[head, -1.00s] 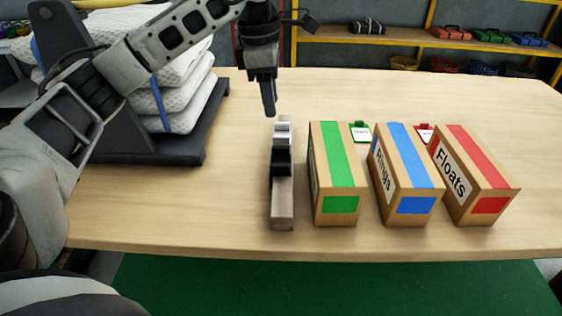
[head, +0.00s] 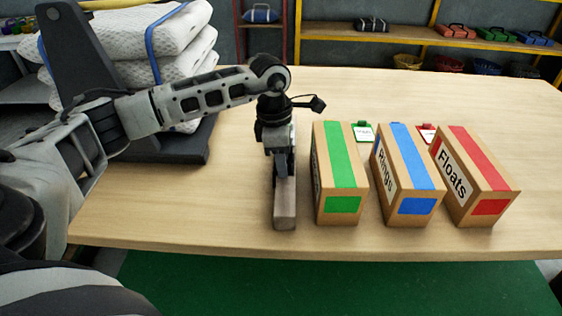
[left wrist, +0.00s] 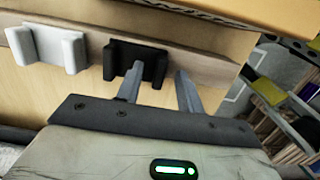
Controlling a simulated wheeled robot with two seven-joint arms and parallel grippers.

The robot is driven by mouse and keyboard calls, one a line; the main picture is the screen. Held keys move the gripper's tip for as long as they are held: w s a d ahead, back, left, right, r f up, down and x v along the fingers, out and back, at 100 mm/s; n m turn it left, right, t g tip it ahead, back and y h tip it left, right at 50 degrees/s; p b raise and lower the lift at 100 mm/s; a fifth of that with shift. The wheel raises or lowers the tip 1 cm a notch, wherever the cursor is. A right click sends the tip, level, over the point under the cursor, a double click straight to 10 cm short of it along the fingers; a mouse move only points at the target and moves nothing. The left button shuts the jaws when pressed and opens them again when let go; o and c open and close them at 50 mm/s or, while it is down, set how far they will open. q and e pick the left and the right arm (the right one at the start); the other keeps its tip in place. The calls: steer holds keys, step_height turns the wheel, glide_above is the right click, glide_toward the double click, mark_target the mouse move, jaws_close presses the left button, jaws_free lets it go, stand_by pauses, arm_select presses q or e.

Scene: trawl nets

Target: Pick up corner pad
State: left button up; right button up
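A light wooden rail (head: 284,213) lies lengthwise on the table, left of the boxes. In the left wrist view the rail (left wrist: 207,68) carries a black U-shaped corner pad (left wrist: 150,57) and a white one (left wrist: 48,46), set apart along it. My left gripper (left wrist: 157,76) is open, its fingertips close to the black pad. One finger overlaps the pad in the picture and the other is at its right; I cannot tell whether they touch it. In the head view my left gripper (head: 282,172) is above the rail and hides most of both pads. My right gripper is not in view.
Cardboard boxes with green (head: 341,180), blue (head: 405,180) and red (head: 472,180) tape stand right of the rail, the green-taped one close beside it. The table's front is clear.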

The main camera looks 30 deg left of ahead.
arm_select(q)
steer(key=shift+f, duration=0.25)
jaws_close()
steer(key=shift+r, duration=0.2)
